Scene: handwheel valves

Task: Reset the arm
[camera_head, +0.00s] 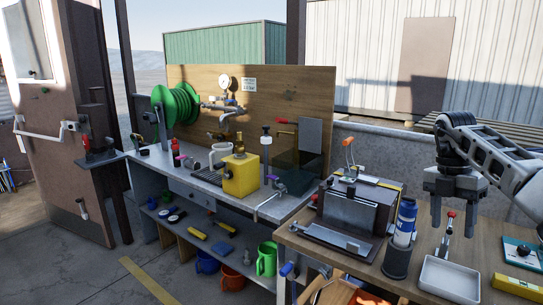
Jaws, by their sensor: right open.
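My right gripper (453,212) hangs from my right arm, which comes in from the right edge. Its two fingers point down and stand apart, with nothing held between them. It is above the wooden table at the right, over the area near the white tray (450,277). A small red-topped tool (447,235) shows behind or just below the fingers; I cannot tell the gap between them. My left gripper does not show.
A grey workbench (208,177) holds a yellow box (241,175) and a green hose reel (175,105). Pipes and a pressure gauge (224,81) are on the wooden backboard. On the right table stand a metal box (350,205) and a blue-white bottle (404,222).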

